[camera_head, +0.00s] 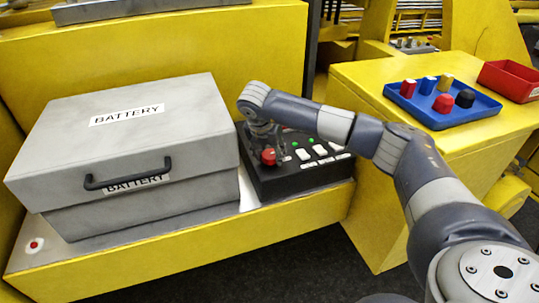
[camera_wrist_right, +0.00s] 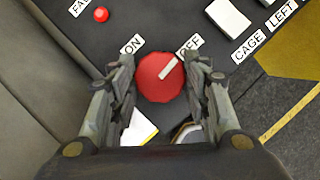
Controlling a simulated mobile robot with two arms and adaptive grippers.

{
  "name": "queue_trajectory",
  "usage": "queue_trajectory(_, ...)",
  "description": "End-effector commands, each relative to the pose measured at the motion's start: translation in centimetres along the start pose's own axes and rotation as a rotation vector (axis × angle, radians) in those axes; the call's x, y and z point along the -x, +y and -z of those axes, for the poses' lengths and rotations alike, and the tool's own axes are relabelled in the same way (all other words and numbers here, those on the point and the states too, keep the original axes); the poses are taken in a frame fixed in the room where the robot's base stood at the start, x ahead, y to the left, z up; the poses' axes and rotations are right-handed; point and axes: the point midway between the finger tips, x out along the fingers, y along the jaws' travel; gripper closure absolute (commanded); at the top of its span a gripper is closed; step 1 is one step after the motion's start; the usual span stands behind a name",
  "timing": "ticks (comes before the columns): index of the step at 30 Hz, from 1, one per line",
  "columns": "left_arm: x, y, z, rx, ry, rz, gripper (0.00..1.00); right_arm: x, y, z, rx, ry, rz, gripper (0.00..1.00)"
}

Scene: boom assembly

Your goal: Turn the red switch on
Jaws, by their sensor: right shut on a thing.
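The red switch (camera_wrist_right: 160,78) is a round knob with a white mark, on the black control panel (camera_wrist_right: 150,20). In the wrist view its mark slants up and right toward the partly hidden OFF label (camera_wrist_right: 190,45). The ON label (camera_wrist_right: 132,44) is at its upper left. My right gripper (camera_wrist_right: 161,76) reaches down with one finger on each side of the knob, shut on it. In the head view the red switch (camera_head: 269,157) shows at the panel's left, just below my right gripper. My left gripper is not in view.
A grey battery box (camera_head: 75,170) stands close on the panel's left. White buttons (camera_head: 303,154) and green lights lie to the knob's right. A blue tray (camera_head: 440,121) with pegs and a red bin (camera_head: 500,85) sit on the yellow surface at the right.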

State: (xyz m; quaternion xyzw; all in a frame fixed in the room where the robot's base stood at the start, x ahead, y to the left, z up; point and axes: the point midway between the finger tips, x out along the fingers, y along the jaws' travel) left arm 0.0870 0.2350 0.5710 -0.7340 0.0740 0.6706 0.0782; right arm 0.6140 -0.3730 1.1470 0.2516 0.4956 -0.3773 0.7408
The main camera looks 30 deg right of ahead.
Motion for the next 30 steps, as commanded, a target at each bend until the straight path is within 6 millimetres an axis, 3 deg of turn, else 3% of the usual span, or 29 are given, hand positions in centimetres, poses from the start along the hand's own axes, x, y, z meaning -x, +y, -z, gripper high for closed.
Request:
queue_trajectory(15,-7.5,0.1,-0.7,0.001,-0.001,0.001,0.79,-0.6,-0.2,0.1,0.402,-0.003,-0.171,0.80)
queue_trajectory(30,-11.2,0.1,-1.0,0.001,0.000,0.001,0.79,-0.3,-0.5,-0.2,0.839,0.000,-0.352,0.80)
